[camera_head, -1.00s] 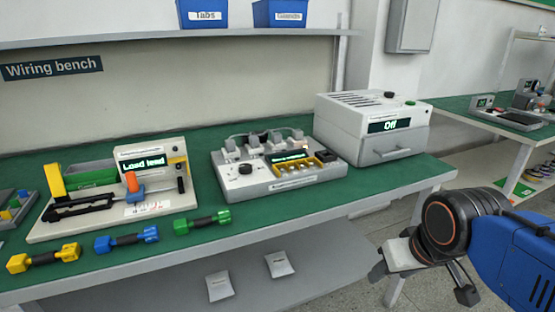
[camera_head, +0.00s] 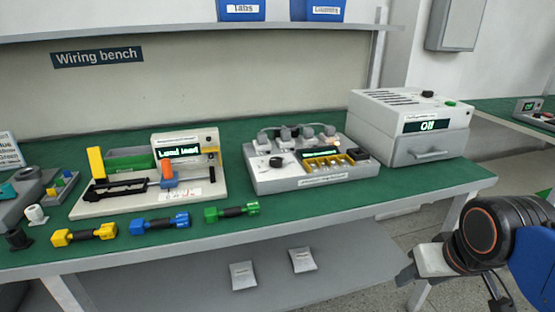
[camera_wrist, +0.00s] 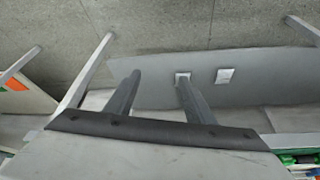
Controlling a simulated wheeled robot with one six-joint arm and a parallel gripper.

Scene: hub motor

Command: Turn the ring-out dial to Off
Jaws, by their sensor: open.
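The ring-out station (camera_head: 305,170) is a light grey box in the middle of the green bench. It has a black dial (camera_head: 276,162) at its left, a small display (camera_head: 321,153), several plugs along the back and yellow slots in front. The dial's setting is too small to read. My gripper shows in the wrist view (camera_wrist: 155,88) with its two fingers apart and nothing between them. In the head view my wrist is at the lower right, in front of the bench and well away from the dial.
A grey oven-like box (camera_head: 410,125) reading "Off" stands right of the station. A load-lead fixture (camera_head: 118,203) stands left. Yellow (camera_head: 84,234), blue (camera_head: 160,223) and green (camera_head: 232,211) handled pieces lie along the front edge. Two white packets (camera_head: 303,259) lie on the lower shelf.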

